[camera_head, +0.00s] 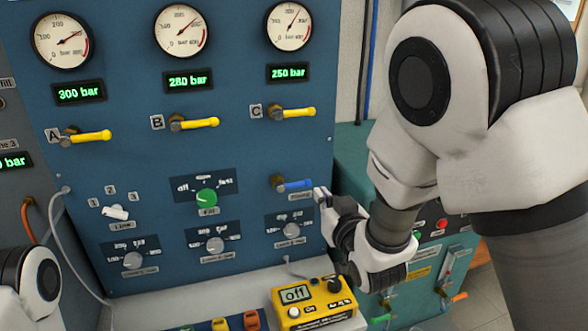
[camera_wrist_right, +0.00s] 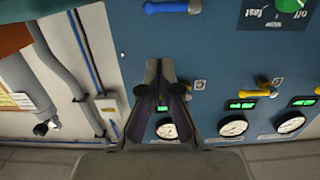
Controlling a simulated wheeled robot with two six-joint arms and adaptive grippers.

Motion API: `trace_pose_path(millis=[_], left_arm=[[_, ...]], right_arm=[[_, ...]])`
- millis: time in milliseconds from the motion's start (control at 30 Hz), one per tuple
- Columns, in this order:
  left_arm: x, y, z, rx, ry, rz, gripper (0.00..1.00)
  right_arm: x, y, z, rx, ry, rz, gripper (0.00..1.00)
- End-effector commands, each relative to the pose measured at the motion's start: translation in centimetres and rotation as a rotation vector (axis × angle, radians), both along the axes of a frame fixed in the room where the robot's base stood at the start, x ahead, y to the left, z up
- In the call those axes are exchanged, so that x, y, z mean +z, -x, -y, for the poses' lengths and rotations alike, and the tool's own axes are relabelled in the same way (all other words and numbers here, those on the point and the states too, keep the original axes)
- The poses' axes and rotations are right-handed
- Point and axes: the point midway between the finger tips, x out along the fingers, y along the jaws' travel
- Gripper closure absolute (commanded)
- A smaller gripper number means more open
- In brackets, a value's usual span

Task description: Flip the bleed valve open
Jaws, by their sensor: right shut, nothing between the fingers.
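The bleed valve is the blue lever (camera_head: 295,185) on the blue panel, lying roughly horizontal with its free end to the right of its hub. It also shows at the top of the right wrist view (camera_wrist_right: 168,7), where the panel appears upside down. My right gripper (camera_head: 322,195) is shut and empty, with its fingertips just below and right of the lever's free end. In the right wrist view the closed fingers (camera_wrist_right: 162,72) lie below the lever with a visible gap. I cannot tell whether they touch it in depth. My left gripper is out of view.
Yellow levers A (camera_head: 92,136), B (camera_head: 198,123) and C (camera_head: 295,112) sit above, under gauges and displays. A green knob (camera_head: 206,197) and several grey knobs are on the panel. A yellow meter (camera_head: 312,302) stands on the ledge below. A green cabinet (camera_head: 440,245) is at right.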

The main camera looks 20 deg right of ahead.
Motion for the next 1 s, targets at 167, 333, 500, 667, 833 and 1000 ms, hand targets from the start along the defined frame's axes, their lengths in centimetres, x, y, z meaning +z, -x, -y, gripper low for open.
trace_pose_path(millis=[167,333,500,667,833,1000], left_arm=[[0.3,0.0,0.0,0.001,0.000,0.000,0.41],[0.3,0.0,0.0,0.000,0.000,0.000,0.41],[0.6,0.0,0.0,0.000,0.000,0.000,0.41],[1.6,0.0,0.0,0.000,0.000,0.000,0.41],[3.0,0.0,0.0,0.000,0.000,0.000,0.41],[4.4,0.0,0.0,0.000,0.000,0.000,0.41]], right_arm=[[2.3,0.0,-0.1,0.001,0.003,0.036,1.00],[2.1,0.0,0.0,0.001,0.002,0.034,1.00],[2.2,-0.5,-0.1,0.001,0.002,0.033,1.00],[2.3,-2.8,-0.1,0.001,0.001,0.033,1.00],[2.2,-6.5,-0.2,0.001,0.001,0.032,1.00],[2.0,-10.2,-0.4,0.001,0.001,0.032,1.00]])
